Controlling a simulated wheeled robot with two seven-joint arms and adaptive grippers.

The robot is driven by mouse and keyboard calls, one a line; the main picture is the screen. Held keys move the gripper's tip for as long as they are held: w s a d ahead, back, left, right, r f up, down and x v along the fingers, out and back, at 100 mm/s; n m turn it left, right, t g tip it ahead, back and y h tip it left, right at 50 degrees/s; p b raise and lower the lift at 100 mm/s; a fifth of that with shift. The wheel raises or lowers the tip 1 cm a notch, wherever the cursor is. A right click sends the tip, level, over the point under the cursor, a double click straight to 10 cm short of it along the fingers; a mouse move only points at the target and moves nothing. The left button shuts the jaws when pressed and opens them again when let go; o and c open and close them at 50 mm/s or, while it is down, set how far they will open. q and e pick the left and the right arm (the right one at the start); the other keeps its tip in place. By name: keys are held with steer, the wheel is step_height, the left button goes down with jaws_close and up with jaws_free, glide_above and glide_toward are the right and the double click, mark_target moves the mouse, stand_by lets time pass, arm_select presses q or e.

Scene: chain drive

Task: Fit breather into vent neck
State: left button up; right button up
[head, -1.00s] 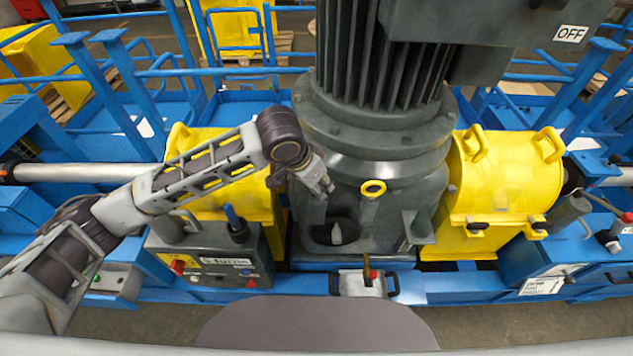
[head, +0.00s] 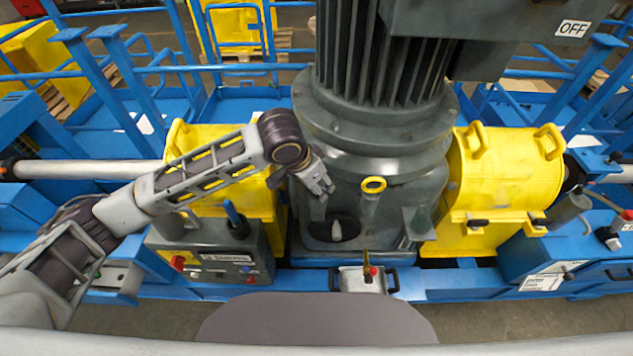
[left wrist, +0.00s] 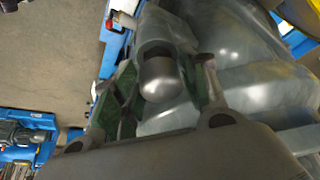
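A small pale grey round-topped piece (head: 336,231), which looks like the breather, stands in a dark recess low on the front of the grey gear housing. A short upright grey neck with a yellow ring (head: 373,185) on top, apparently the vent neck, stands right of it. My left gripper (head: 320,186) points down in front of the housing, above the recess and left of the ring. In the left wrist view a grey domed cylinder (left wrist: 161,79) shows between my two spread, green-padded fingers; contact is not clear. My right gripper is out of view.
The large ribbed motor (head: 385,60) rises above the housing. Yellow guards (head: 505,185) flank it. A grey control box (head: 210,255) stands below my left arm. A small metal box with a red-tipped lever (head: 362,280) sits in front on the blue frame.

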arm_select(q)
steer(key=shift+o, duration=1.3)
steer(key=shift+r, duration=0.1)
steer(key=v, duration=1.2)
steer(key=shift+d, duration=0.1)
